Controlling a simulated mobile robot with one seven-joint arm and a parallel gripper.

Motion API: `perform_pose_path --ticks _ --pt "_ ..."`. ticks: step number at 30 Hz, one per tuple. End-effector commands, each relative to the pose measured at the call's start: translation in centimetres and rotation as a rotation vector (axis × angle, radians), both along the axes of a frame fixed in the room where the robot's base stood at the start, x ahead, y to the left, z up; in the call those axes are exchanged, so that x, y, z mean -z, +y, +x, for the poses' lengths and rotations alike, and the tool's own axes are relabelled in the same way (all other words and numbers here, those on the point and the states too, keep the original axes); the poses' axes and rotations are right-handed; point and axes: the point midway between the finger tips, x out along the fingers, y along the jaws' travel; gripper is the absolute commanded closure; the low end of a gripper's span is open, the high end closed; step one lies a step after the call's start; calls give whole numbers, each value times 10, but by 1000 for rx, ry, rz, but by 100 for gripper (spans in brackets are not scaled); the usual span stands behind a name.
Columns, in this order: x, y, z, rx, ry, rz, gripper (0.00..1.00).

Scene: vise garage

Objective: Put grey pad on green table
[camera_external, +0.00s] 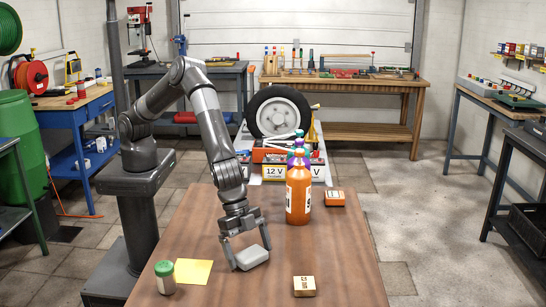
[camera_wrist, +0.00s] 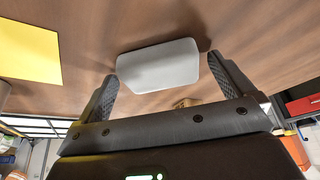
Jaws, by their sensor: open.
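The grey pad (camera_external: 252,257) is a light grey rounded block at the front middle of the brown wooden table (camera_external: 215,290). It also shows in the wrist view (camera_wrist: 158,66). My gripper (camera_external: 248,249) is low over the table, with its open fingers on both sides of the pad. In the wrist view the fingertips (camera_wrist: 161,64) are close to the pad's left and right ends; I cannot tell whether they touch it. The pad seems to lie on the table. I cannot make out a clearly green table in either view.
A yellow sheet (camera_external: 194,272) and a green-capped jar (camera_external: 165,277) are left of the pad. A small tan box (camera_external: 304,286) is to its right. Behind stand an orange bottle (camera_external: 298,195) and an orange box (camera_external: 334,198).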

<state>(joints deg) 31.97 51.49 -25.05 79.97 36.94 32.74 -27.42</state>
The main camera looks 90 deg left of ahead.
Motion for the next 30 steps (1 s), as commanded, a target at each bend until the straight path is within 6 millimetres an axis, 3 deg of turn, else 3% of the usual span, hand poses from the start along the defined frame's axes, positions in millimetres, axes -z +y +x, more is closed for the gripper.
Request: perform_pose_path --ticks 8,24,30 --pt "-8 1 -1 0 -1 0 2" --pt "-96 28 -27 -1 -2 -1 2" --pt "-111 32 -32 0 0 0 2"
